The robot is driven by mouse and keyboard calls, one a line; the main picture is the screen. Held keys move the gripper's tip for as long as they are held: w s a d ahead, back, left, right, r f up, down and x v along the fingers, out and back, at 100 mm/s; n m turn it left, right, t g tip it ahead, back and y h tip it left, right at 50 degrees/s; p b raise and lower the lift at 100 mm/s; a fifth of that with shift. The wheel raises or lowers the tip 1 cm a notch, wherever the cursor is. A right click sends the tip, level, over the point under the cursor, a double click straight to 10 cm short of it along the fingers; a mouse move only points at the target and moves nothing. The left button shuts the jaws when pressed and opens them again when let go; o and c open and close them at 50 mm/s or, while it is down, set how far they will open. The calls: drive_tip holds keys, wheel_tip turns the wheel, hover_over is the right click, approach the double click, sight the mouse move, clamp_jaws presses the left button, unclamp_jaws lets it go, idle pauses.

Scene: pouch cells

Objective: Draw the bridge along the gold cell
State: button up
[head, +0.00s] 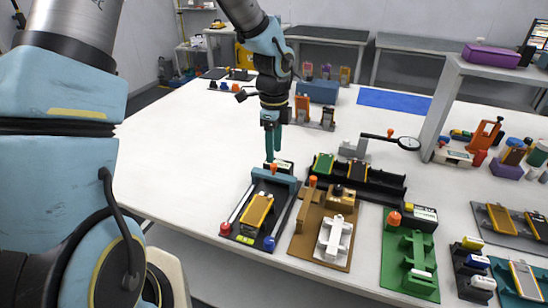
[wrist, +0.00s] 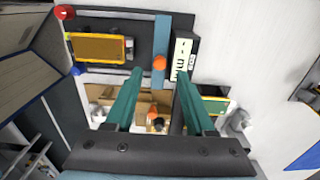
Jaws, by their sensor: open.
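The gold cell (head: 257,212) lies in a dark fixture (head: 229,233) with two light rails, a red knob and a blue knob at its near end. The cell also shows in the wrist view (wrist: 98,48). The blue bridge (head: 285,181) spans the fixture at its far end, beyond the cell. It also shows in the wrist view (wrist: 160,30), with its orange knob (wrist: 159,62) on it. My gripper (head: 272,158) is open, its teal fingers pointing down just above the knob. In the wrist view the knob appears between the fingertips (wrist: 161,72). No contact is visible.
A small display box (wrist: 183,60) stands beside the bridge. A brown fixture (head: 303,240) is close on the right, then a green fixture (head: 395,265). A dial gauge on an arm (head: 408,143) stands behind. The white table left of the gold cell's fixture is clear.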

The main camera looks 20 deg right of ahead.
sight(274, 165)
drive_tip(key=shift+f, duration=2.1)
clamp_jaws()
